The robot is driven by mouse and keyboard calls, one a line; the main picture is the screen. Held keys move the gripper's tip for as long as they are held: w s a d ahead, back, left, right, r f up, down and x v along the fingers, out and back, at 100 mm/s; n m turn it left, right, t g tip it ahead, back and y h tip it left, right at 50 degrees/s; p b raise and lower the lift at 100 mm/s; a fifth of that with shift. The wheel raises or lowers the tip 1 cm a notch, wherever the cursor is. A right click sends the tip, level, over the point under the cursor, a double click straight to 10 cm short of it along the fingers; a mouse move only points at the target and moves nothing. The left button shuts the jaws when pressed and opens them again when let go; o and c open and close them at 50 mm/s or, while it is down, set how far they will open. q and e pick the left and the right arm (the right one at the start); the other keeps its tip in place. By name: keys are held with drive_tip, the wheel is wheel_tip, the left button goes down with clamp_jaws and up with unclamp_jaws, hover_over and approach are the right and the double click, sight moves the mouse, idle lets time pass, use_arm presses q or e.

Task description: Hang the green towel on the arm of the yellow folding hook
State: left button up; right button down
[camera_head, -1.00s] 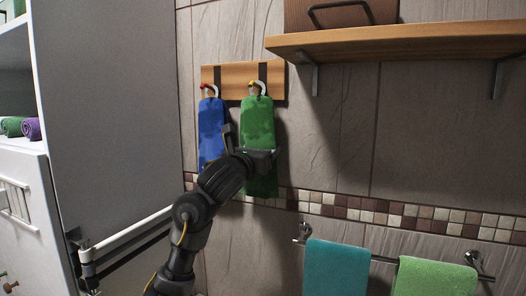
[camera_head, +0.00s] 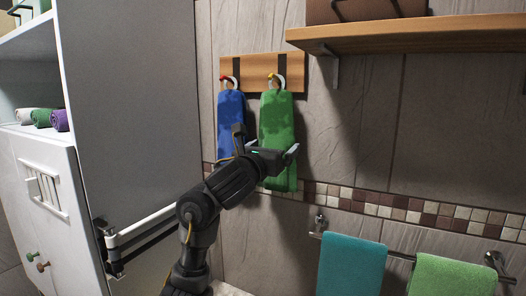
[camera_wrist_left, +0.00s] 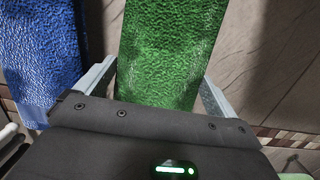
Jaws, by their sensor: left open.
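The green towel (camera_head: 276,120) hangs by its white loop (camera_head: 280,81) at the yellow hook (camera_head: 271,77) on a wooden wall board. Its lower end hangs free against the tiles. My left gripper (camera_head: 266,142) is open in front of the towel's lower half, one finger on each side of it. In the left wrist view, the green towel (camera_wrist_left: 168,50) fills the space between the two spread fingers, and the palm hides its lower part. I cannot tell whether a finger touches it. My right gripper is not in view.
A blue towel (camera_head: 231,112) hangs from the red hook (camera_head: 228,78) just left of my gripper. A wooden shelf (camera_head: 400,38) juts out at upper right. A teal towel (camera_head: 352,265) and a light green towel (camera_head: 452,276) hang on a rail below. A white cabinet (camera_head: 75,200) stands left.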

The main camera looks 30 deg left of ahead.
use_arm(q)
drive_tip(key=s+p, duration=0.5)
drive_tip(key=s, duration=0.2)
drive_tip(key=shift+d+f+p, duration=0.15)
drive_tip(key=shift+f+p, duration=0.15)
drive_tip(key=shift+f, duration=0.1)
drive_tip(key=shift+w, duration=0.1)
